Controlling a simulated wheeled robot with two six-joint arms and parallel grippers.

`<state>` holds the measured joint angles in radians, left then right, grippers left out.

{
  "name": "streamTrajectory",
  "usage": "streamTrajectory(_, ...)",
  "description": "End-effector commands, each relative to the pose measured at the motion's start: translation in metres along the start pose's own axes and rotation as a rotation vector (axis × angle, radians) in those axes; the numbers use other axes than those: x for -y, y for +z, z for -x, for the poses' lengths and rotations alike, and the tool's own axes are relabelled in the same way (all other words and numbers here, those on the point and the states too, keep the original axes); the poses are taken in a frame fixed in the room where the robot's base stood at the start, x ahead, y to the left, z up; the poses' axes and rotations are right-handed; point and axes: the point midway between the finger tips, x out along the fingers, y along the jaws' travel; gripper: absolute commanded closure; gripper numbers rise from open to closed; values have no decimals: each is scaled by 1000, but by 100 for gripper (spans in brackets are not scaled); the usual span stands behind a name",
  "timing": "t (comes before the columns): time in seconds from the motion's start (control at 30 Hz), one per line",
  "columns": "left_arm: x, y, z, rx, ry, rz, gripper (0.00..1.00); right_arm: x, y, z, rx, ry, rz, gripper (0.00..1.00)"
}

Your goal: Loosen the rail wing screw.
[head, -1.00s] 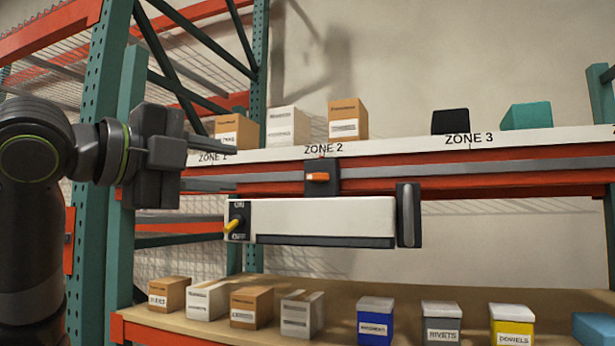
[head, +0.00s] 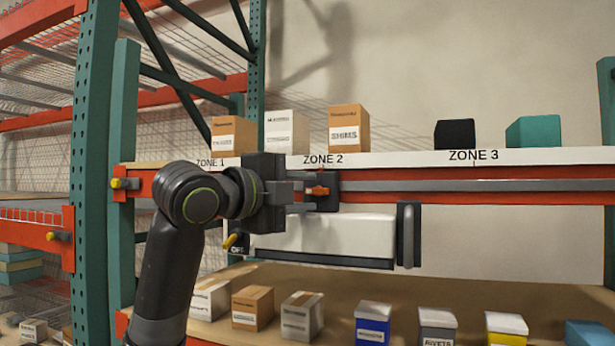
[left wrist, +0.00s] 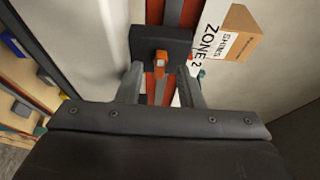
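The rail wing screw (head: 317,191) is a small orange knob on a dark clamp block (head: 328,204) that rides the grey rail under the ZONE 2 label. It also shows in the left wrist view (left wrist: 159,62), near the fingertips. My left gripper (head: 303,192) is open, level with the screw and pointing right at it. In the left wrist view the left gripper's fingers (left wrist: 160,73) stand apart on either side of the screw, with gaps visible. I cannot tell whether either finger touches it. My right gripper is not in view.
A white lamp housing (head: 330,236) with a yellow toggle (head: 232,241) and a dark end handle (head: 408,235) hangs below the rail. Cardboard boxes (head: 348,130) stand on the shelf above. Bins (head: 373,325) stand below. The grey rail (head: 450,186) is clear to the right.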

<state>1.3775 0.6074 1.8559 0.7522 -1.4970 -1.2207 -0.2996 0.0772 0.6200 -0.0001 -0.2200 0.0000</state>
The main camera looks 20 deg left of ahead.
Motion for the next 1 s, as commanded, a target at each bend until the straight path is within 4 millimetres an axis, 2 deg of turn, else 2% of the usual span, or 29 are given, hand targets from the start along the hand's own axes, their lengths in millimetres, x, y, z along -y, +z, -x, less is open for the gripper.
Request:
streamTrajectory(0.03,2,0,-5,-2,2,1,66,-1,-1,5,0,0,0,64)
streamTrajectory(0.2,0,0,-14,0,1,0,66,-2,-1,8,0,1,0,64)
streamTrajectory(0.47,-1,0,-15,1,0,-1,66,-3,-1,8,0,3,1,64)
streamTrajectory(0.73,-1,0,-14,0,0,-1,100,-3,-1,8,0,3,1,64)
streamTrajectory(1.0,-2,0,-14,0,-3,8,100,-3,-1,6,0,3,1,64)
